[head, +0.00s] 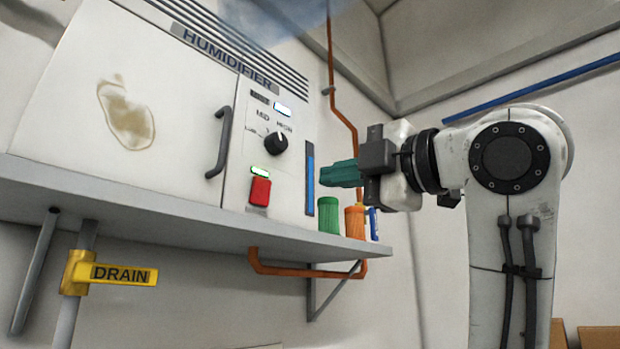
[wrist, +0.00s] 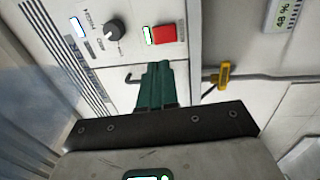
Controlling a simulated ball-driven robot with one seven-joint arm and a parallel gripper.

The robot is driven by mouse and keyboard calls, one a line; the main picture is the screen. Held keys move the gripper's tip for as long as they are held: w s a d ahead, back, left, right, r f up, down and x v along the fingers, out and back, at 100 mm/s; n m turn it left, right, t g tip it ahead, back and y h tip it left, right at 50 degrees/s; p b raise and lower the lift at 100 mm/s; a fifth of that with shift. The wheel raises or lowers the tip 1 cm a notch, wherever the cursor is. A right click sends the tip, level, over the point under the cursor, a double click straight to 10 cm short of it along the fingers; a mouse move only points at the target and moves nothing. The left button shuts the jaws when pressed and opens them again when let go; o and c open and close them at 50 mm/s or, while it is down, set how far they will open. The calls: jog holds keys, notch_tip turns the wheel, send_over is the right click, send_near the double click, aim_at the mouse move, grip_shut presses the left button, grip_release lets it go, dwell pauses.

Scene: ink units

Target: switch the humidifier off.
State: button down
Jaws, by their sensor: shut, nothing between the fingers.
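The humidifier (head: 185,110) is a white cabinet on a grey shelf, with its name on a top strip. Its panel has a red rocker switch (head: 260,191) with a lit green lamp (head: 260,171) above it. A black dial (head: 275,144) and a lit white display (head: 283,109) sit higher. In the wrist view, the red switch (wrist: 169,34) and the dial (wrist: 114,29) show beyond my fingers. My gripper (head: 322,174) has green fingers, shut and empty, pointing left at the panel. It is to the right of the switch and apart from it.
A green bottle (head: 328,216) and an orange bottle (head: 355,222) stand on the shelf (head: 130,207) below my gripper. A dark door handle (head: 219,143) sticks out left of the panel. A yellow DRAIN tag (head: 122,274) hangs below the shelf. An orange pipe (head: 343,117) runs up the wall.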

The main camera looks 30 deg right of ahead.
aim_at(265, 187)
jog(key=p+x, duration=0.5)
jog(key=x, duration=0.6)
jog(key=shift+w+a+r, duration=0.1)
jog(key=shift+w+r, duration=0.05)
jog(key=shift+w, duration=0.25)
jog(key=shift+w+a, duration=0.2)
jog(key=shift+w, duration=0.4)
